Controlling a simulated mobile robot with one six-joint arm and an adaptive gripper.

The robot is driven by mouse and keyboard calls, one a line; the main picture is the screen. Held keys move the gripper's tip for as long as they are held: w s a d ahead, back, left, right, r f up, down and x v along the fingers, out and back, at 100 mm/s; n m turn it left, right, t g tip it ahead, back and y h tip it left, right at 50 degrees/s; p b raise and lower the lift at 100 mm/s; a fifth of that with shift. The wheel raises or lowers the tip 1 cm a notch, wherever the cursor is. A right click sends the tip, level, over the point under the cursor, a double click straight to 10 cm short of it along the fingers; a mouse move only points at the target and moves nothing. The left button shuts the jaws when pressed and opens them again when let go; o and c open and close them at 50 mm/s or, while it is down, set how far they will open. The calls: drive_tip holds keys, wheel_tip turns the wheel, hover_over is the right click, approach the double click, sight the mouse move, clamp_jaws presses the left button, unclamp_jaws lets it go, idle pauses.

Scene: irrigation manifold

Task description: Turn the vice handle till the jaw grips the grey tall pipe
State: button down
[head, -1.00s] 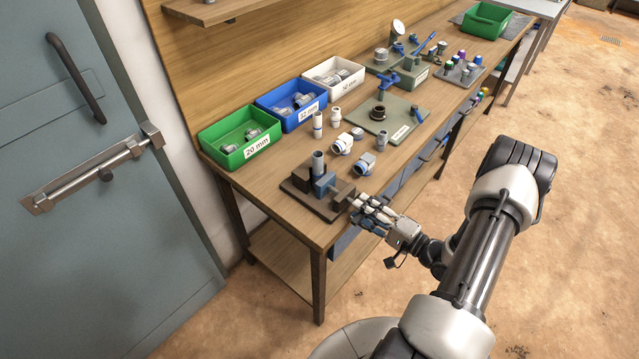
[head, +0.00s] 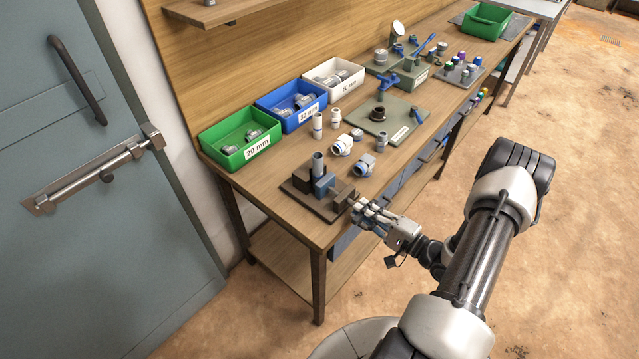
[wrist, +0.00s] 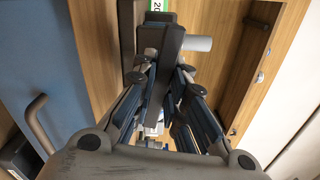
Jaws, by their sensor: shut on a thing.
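The vice (head: 329,204) is a dark block on a flat base at the near front edge of the bench. The grey tall pipe (head: 318,164) stands upright in it, beside a blue-grey jaw (head: 324,184). In the wrist view the vice (wrist: 158,42) is ahead and the pipe (wrist: 198,43) sticks out to its right. My gripper (head: 358,209) is at the vice's front side, shut on the vice handle. I cannot tell whether the jaw touches the pipe.
Loose pipe fittings (head: 342,145) stand behind and right of the vice. Green (head: 215,137), blue (head: 275,98) and white (head: 329,73) bins line the back. A green plate (head: 392,125) lies further along. The floor in front of the bench is clear.

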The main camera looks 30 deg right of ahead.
drive_tip(key=shift+m, duration=1)
drive_tip(key=m+p, duration=0.1)
drive_tip(key=m, duration=0.3)
drive_tip(key=shift+m, duration=0.7)
drive_tip(key=shift+m+p, duration=0.35)
drive_tip(key=shift+m, duration=0.95)
